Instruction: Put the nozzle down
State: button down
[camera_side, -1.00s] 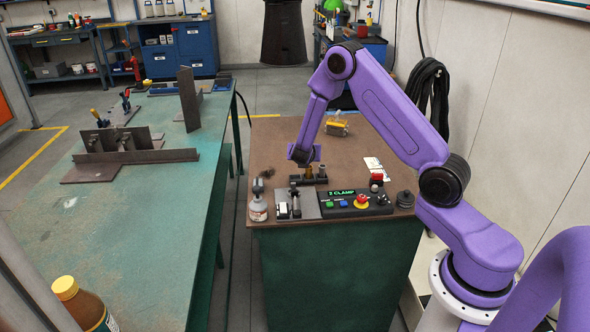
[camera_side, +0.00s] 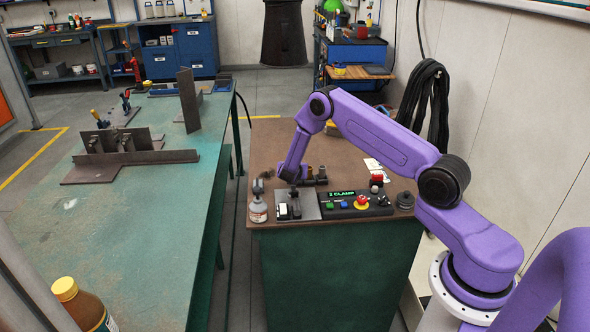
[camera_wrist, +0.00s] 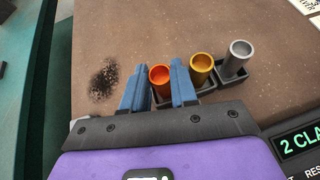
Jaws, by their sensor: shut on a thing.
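My gripper (camera_wrist: 158,92) has its two blue fingers on either side of a copper-orange nozzle (camera_wrist: 160,76) and is shut on it. The nozzle is upright at the left end of a small black rack (camera_wrist: 208,98). The fingers hide its lower part, so I cannot tell whether it rests in the rack or hangs just above it. A brass nozzle (camera_wrist: 201,66) and a silver nozzle (camera_wrist: 238,58) stand in the rack to its right. In the side view my gripper (camera_side: 290,180) is low at the rack's left end, and the copper nozzle is hidden there.
The clamp control box (camera_side: 350,204) with buttons is in front of the rack. A dark speckled patch (camera_wrist: 103,78) lies left of the fingers. The bench behind is mostly clear.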

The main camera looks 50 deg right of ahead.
jog(key=shift+f, duration=0.2)
jog(key=c, duration=1.2)
grip_release()
jog(key=shift+o, duration=0.2)
